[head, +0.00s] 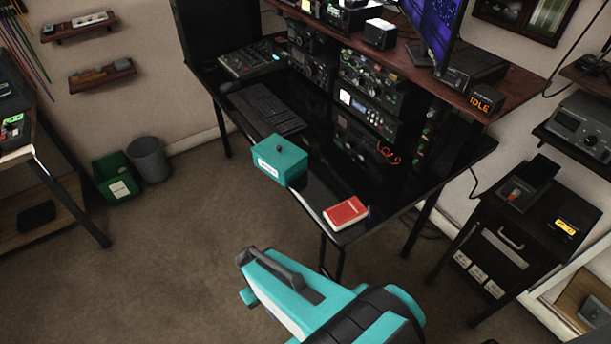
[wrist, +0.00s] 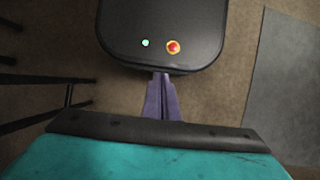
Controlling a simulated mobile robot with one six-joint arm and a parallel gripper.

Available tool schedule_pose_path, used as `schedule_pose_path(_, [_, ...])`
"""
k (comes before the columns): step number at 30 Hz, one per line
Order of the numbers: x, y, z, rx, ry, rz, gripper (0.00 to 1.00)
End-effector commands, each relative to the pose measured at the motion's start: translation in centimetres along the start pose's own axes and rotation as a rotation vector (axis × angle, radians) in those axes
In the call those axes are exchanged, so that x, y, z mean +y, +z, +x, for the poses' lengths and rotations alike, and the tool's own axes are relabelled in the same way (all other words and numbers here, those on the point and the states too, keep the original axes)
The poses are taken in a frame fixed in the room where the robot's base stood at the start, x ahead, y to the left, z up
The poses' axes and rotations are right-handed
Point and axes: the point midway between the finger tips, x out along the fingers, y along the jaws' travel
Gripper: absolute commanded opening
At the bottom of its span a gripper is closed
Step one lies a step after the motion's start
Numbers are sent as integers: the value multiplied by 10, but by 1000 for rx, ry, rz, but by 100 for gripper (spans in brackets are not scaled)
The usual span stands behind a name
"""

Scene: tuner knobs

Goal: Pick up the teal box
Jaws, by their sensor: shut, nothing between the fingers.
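The teal box (head: 279,161) sits on the black desk near its front edge, with a small dark knob on top and a white label on its front. It does not show in the wrist view. My arm reaches in at the bottom of the head view, short of the desk and apart from the box. My gripper (wrist: 163,78) shows in the wrist view with its two purple fingers together and nothing between them. The fingers point toward my own dark base below. In the head view the fingers are hidden.
A red book (head: 345,213) lies on the desk's front corner, right of the box. A keyboard (head: 265,108) lies behind the box. Radio gear (head: 372,90) and a shelf (head: 440,75) stand at the back. A black cabinet (head: 510,245) stands at right. The carpet before the desk is clear.

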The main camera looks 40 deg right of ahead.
Motion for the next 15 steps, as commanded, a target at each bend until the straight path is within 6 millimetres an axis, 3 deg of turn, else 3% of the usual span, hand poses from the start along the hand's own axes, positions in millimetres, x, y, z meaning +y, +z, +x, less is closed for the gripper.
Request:
schedule_pose_path(1, [0,6,18,-23,0,-1,0])
schedule_pose_path(6, [7,23,45,-68,-3,2,0])
schedule_pose_path(15, [6,28,51,-82,-3,1,0])
